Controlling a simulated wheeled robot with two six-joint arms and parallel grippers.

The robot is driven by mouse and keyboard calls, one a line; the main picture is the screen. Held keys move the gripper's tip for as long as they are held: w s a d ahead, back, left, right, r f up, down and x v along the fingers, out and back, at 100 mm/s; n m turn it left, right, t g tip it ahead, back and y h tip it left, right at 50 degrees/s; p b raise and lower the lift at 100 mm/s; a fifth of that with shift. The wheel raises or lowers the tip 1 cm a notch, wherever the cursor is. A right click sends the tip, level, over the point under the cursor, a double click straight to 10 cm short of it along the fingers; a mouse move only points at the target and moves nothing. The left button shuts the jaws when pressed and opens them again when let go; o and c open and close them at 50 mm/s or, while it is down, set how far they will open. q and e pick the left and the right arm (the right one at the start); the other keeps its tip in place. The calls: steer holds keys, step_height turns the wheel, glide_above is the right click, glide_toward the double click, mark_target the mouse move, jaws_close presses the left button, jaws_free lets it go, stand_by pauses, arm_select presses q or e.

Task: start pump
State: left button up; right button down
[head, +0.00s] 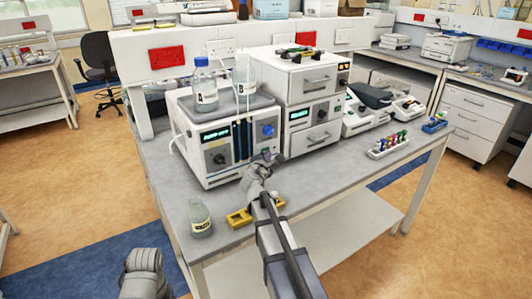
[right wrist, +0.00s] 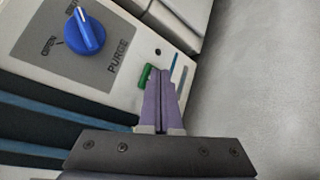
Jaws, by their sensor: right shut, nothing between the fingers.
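The pump (head: 205,165) is the white unit at the left of the bench, and its lit display (head: 215,134) seems to read "PUMP OFF". Its blue purge knob (head: 268,130) also shows in the right wrist view (right wrist: 80,32), with its white line toward the upper, partly cut-off label, away from "OPEN". A green button (right wrist: 144,76) sits on the panel below the knob. My right gripper (head: 269,156) is shut and empty in front of the panel. In the right wrist view its fingertips (right wrist: 162,72) are right beside the green button; I cannot tell whether they touch it.
Two bottles (head: 204,88) (head: 245,80) stand on top of the pump. A small bottle (head: 200,218) and a yellow holder (head: 240,216) are at the bench's front edge. Stacked white modules (head: 312,110) stand to the right, then a vial rack (head: 388,146).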

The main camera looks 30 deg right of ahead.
stand_by(0.5)
steer(key=shift+s, duration=0.45)
steer(key=shift+s, duration=0.1)
steer(key=shift+s+d, duration=0.15)
steer(key=shift+s, duration=1.3)
steer(key=shift+s+d, duration=0.1)
steer(key=shift+s, duration=1.35)
